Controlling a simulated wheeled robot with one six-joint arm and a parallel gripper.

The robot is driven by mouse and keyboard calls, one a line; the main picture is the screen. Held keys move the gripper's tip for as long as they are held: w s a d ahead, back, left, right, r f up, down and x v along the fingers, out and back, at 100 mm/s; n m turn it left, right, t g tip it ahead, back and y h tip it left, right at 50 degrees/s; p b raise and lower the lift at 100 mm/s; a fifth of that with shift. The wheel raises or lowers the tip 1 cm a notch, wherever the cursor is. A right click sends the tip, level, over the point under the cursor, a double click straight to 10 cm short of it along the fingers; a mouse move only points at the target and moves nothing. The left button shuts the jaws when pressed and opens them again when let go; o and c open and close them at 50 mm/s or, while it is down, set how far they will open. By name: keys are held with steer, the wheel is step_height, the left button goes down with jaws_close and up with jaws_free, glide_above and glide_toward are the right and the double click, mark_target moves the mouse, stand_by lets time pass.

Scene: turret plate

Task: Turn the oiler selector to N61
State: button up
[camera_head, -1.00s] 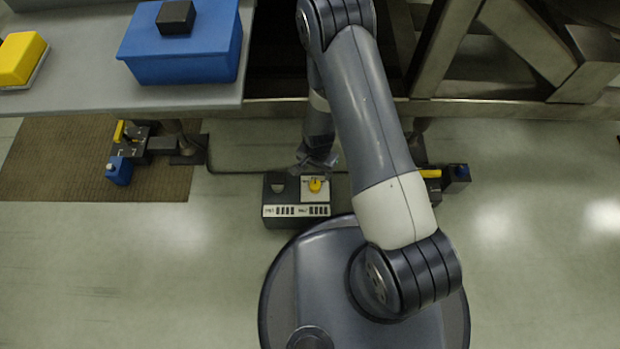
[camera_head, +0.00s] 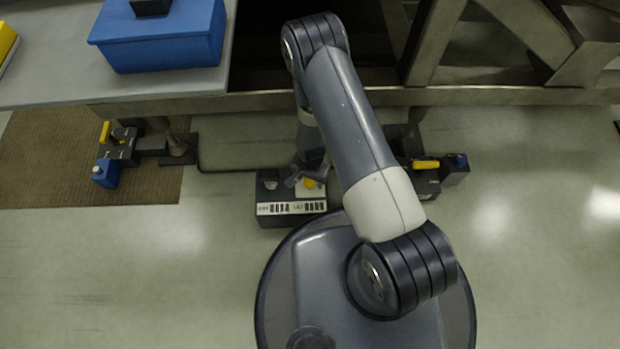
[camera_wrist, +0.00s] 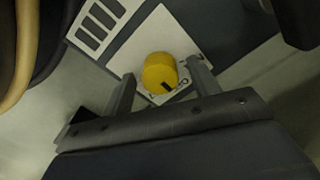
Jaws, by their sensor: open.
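A dark box on the floor (camera_head: 268,219) carries a yellow selector knob (camera_head: 309,183) on a white label plate. In the wrist view the yellow knob (camera_wrist: 160,72) has a dark mark on its rim, pointing toward the lower right. Printing on the plate beside the knob is partly hidden and too small to read. My gripper (camera_wrist: 160,82) is open, with one finger to the left and one to the right of the knob. I cannot tell whether the fingers touch it. In the head view my gripper (camera_head: 306,176) is over the box's top and partly covers the knob.
Similar floor units with yellow levers and blue parts stand left (camera_head: 110,160) and right (camera_head: 440,172). A grey bench (camera_head: 60,85) with a blue box (camera_head: 165,45) is at the upper left. A metal frame runs along the back. Open floor lies at both sides.

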steer(key=shift+c, duration=0.6)
steer(key=c, duration=0.9)
steer(key=shift+n, duration=0.3)
steer(key=n+b, duration=0.2)
steer(key=n, duration=0.3)
steer(key=shift+n+b, duration=0.3)
steer(key=shift+b, duration=0.1)
steer(key=n+b, duration=0.2)
steer(key=n, duration=0.3)
steer(key=shift+n, duration=0.4)
steer(key=o, duration=1)
